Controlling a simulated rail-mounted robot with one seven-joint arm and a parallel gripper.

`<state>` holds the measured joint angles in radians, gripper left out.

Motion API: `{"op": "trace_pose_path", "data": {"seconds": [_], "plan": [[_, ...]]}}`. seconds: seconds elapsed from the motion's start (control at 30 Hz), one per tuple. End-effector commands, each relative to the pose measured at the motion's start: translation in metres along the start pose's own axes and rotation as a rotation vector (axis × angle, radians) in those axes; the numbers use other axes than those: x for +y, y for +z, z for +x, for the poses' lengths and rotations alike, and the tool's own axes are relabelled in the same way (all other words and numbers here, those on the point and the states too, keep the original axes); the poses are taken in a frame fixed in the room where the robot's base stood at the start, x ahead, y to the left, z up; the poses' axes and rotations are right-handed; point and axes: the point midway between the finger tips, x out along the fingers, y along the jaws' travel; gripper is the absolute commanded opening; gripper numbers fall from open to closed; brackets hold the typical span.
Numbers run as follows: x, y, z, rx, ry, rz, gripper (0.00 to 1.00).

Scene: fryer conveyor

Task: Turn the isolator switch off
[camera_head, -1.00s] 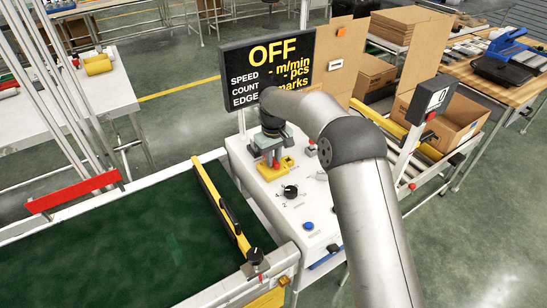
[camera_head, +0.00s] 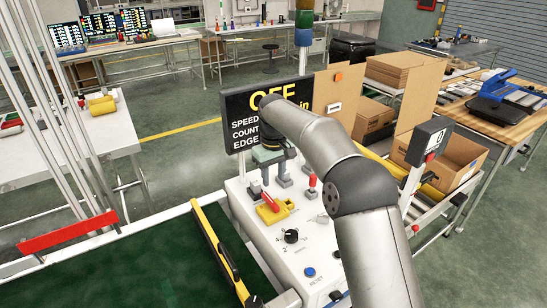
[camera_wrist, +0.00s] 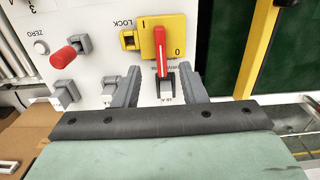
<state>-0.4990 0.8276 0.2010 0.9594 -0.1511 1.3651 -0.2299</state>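The isolator switch is a yellow plate (camera_wrist: 174,32) with a red handle (camera_wrist: 161,50), marked I and 0, beside the word LOCK. In the wrist view the handle runs up and down the picture, its near end over a grey block. In the head view the yellow plate (camera_head: 281,208) and red handle (camera_head: 270,202) sit on the white control box. My gripper (camera_wrist: 160,74) is open, one grey finger on each side of the handle's near end, with gaps showing on both sides. In the head view my gripper (camera_head: 274,180) is just above and behind the switch.
The white control box (camera_head: 262,238) also carries a red-tipped lever (camera_head: 312,183), a black knob (camera_head: 291,236) and a blue reset button (camera_head: 310,271). A black display (camera_head: 240,130) stands close behind my arm. The green conveyor (camera_head: 165,265) with a yellow bar (camera_head: 215,240) is at left.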

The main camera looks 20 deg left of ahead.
Motion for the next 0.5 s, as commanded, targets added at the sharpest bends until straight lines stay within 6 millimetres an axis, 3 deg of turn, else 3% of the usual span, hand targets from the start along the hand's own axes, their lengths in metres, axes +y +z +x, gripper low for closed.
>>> {"op": "trace_pose_path", "data": {"seconds": [0.1,0.23,0.5], "plan": [[0.0,-0.001,-0.029,0.003,0.0,0.0,0.38],[-0.001,-0.001,-0.052,0.002,0.0,0.0,0.38],[-0.001,0.0,-0.072,-0.001,-0.001,0.0,0.38]]}}
